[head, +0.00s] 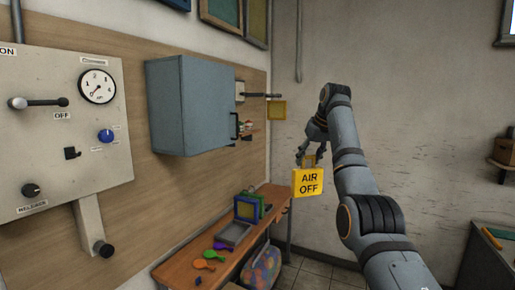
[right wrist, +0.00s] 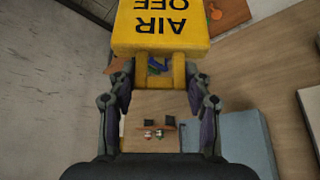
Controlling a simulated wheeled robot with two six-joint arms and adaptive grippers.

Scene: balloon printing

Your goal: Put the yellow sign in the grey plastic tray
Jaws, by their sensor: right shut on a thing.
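The yellow sign (head: 308,183) reads "AIR OFF" and hangs upright in the air to the right of the bench. My right gripper (head: 309,160) is shut on the handle at its top. In the right wrist view the sign (right wrist: 160,28) is at the top, with its handle between the fingers of the gripper (right wrist: 160,78). The grey tray (head: 233,233) lies on the wooden bench, lower and to the left of the sign. The inside of the tray looks empty. My left gripper is not in view.
Blue and green frames (head: 247,207) stand behind the tray on the bench (head: 180,270). Several coloured paddles (head: 205,264) lie in front of it. A grey-blue cabinet (head: 183,105) juts from the wall above. A control panel (head: 60,130) is at left. A colourful bag (head: 264,267) is below the bench.

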